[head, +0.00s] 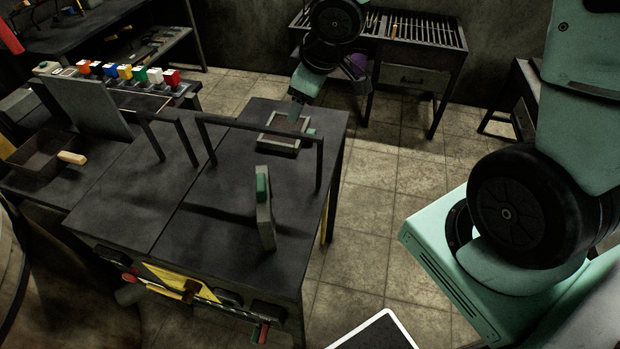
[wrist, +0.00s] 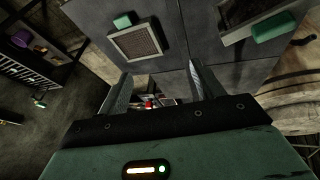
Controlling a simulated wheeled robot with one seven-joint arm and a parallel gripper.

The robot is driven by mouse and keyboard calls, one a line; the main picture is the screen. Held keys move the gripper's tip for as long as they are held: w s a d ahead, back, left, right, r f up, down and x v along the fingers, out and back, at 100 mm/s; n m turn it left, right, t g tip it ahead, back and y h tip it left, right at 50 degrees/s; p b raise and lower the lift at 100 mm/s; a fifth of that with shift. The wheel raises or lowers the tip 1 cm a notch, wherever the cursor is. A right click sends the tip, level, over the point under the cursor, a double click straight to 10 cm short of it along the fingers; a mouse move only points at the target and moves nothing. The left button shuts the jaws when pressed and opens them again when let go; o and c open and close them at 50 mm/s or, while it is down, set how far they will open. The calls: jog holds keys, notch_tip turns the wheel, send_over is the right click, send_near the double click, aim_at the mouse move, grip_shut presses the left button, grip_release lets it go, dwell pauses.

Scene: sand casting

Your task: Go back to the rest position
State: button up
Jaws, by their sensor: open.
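My gripper (wrist: 158,84) shows in the wrist view with its two dark fingers spread apart and nothing between them. In the head view my arm reaches over the far right part of the dark work table (head: 120,205), and the fingertips are hard to make out there.
An upright plate with a green grip (head: 264,205) stands near the table's front. Dark rail frames (head: 262,130) rise from the table. A pan with a wooden handle (head: 45,155) sits at left.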

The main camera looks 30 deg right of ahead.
jog(key=s+a+r+g, duration=0.1)
jog(key=s+a, duration=0.3)
jog(key=s, duration=0.3)
jog(key=s+a+r+g, duration=0.1)
jog(key=s+a, duration=0.3)
jog(key=s, duration=0.4)
jog(key=s+a+r+g+b, duration=0.1)
jog(key=s+a+g, duration=0.1)
jog(key=s+a, duration=0.2)
jog(key=s, duration=0.3)
jog(key=shift+s+r+g, duration=0.3)
jog(key=shift+s+r, duration=0.05)
jog(key=shift+s, duration=0.05)
